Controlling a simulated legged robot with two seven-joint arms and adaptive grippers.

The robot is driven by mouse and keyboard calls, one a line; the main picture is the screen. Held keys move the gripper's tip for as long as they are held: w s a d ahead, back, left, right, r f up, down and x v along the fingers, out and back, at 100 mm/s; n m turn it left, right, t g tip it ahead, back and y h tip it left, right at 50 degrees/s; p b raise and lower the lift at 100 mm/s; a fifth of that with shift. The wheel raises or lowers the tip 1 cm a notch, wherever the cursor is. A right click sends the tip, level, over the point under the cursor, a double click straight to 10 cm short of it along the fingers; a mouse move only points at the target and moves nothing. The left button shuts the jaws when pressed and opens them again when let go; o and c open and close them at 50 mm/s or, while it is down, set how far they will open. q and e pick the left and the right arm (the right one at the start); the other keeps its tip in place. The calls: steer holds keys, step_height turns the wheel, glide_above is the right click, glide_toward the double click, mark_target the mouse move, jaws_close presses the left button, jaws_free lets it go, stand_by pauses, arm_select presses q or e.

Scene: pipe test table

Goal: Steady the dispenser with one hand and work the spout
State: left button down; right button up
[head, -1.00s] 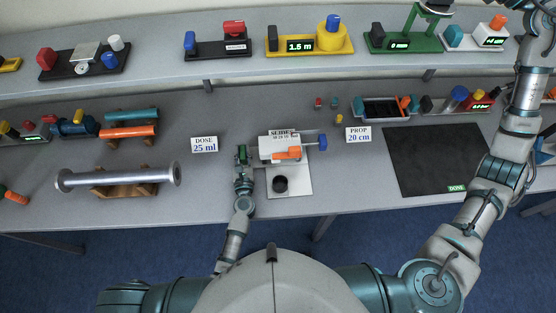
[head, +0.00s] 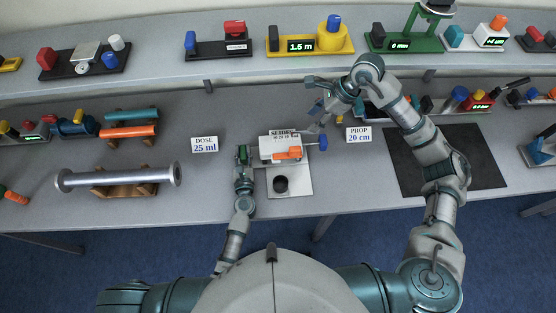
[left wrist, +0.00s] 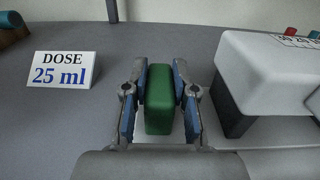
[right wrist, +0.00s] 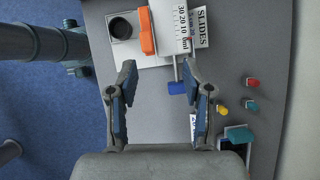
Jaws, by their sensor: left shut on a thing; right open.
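The dispenser (head: 276,149) is a white box on a pale base plate (head: 297,183), with an orange spout lever (head: 288,154) on its front and a blue-ended rod (head: 323,142) out to its right. A dark round cup (head: 281,184) stands on the plate. My left gripper (left wrist: 160,100) is shut on the green handle (left wrist: 159,99) at the dispenser's left side. My right gripper (right wrist: 160,95) is open and empty, above and right of the dispenser. In the right wrist view, the blue rod end (right wrist: 178,88) lies just beyond and between its fingertips.
A "DOSE 25 ml" card (head: 204,144) stands left of the dispenser and a "PROP 20 cm" card (head: 358,136) right of it. Small coloured pegs (right wrist: 252,83) lie near my right gripper. A silver bar (head: 118,177) rests on wooden cradles at the left. A black mat (head: 483,165) lies at the right.

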mark_target(296, 148)
steer(key=shift+n+g+h, duration=0.3)
steer(key=shift+n+h, duration=0.3)
steer(key=x, duration=0.5)
steer(key=s+x, duration=0.1)
steer(key=x, duration=0.3)
steer(key=s+x, duration=0.1)
steer(key=x, duration=0.4)
steer(key=shift+d+f, duration=0.15)
steer(key=shift+f, duration=0.25)
jaws_close()
steer(key=s+m, duration=0.1)
steer(key=m+t, duration=0.1)
steer(key=m, duration=0.1)
steer(key=shift+s+m, duration=0.3)
steer(key=shift+s, duration=0.2)
